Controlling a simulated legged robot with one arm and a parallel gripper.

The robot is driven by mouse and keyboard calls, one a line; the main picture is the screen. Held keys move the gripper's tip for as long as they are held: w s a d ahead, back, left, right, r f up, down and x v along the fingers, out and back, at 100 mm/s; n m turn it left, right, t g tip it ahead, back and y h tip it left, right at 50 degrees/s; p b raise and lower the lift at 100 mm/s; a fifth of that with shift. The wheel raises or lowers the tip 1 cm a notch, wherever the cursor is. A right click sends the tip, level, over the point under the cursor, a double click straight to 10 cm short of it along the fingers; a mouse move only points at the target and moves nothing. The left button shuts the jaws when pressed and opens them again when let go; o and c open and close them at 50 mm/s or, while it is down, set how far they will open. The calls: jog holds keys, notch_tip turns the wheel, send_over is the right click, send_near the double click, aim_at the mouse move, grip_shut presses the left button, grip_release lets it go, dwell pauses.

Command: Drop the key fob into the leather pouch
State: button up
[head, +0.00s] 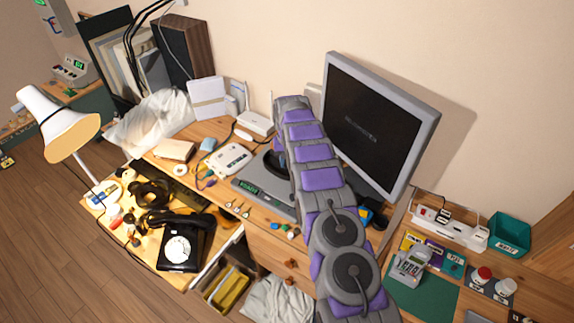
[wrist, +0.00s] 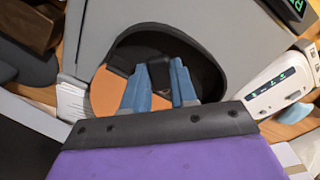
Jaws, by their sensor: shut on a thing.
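My gripper (wrist: 159,74) has blue fingers, seen in the wrist view, shut on a small black thing (wrist: 159,70), which looks like the key fob. Below the fingers is a dark, rounded recess or pad in a grey surface. An orange-brown patch (wrist: 108,92) shows inside its left part; it may be the leather pouch, but I cannot tell for sure. I cannot tell the height of the black thing above it. In the head view my arm covers most of this spot, beside the grey device with the green display (head: 249,188).
A white device (wrist: 272,88) stands just right of the gripper in the wrist view. In the head view, a monitor (head: 378,125) stands right of my arm, a black dial phone (head: 180,245) at lower left, and a white router (head: 255,122) behind. Small loose parts lie in front.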

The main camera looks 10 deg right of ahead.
aim_at(280, 168)
jog(key=shift+f, duration=0.8)
jog(key=shift+f, duration=0.55)
jog(key=shift+f, duration=0.1)
jog(key=o, duration=0.7)
jog(key=shift+c, duration=0.2)
